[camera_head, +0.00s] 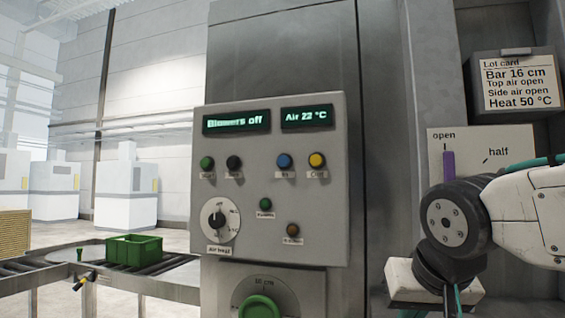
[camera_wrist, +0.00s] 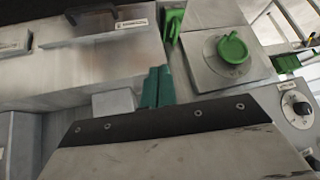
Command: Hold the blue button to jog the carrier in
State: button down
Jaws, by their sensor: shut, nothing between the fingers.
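The blue button (camera_head: 284,160) is on the grey control panel (camera_head: 270,235), above a small label that seems to read "In". A yellow button (camera_head: 317,160) is just to its right, labelled "Out". Nothing touches the blue button. My arm comes in from the right in the head view, well to the right of the panel and lower than the button. My gripper shows in the wrist view as two teal fingers (camera_wrist: 158,87) close together, shut and empty. The blue button is not visible in the wrist view. A green crate (camera_head: 136,252) stands on the roller conveyor at left.
The panel displays read "Blowers off" and "Air 22 °C". Green and black buttons, a rotary dial (camera_head: 220,220) and a large green knob (camera_head: 259,308) are nearby; the knob also shows in the wrist view (camera_wrist: 232,49). A purple lever (camera_head: 449,166) stands behind my arm.

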aim_at(283, 158)
jog(key=w+a+r+t+y, duration=0.3)
jog(key=w+a+r, duration=0.3)
jog(key=a+r, duration=0.4)
jog(key=w+a+r+t+y, duration=0.3)
jog(key=w+a+r, duration=0.3)
jog(key=a+r, duration=0.5)
notch_tip(283, 158, up, 5)
jog(key=shift+w+f+m+t+y, duration=0.2)
jog(key=shift+m+t+y, duration=0.2)
jog(key=shift+t, duration=0.3)
jog(key=shift+w+d, duration=0.55)
jog(key=shift+w, duration=0.8)
jog(key=shift+w+d, duration=0.5)
jog(key=shift+w, duration=0.9)
jog(key=shift+w+d, duration=0.55)
jog(key=shift+w, duration=0.8)
jog(key=shift+w, duration=0.1)
jog(key=shift+w+d, duration=0.1)
jog(key=shift+w, duration=0.2)
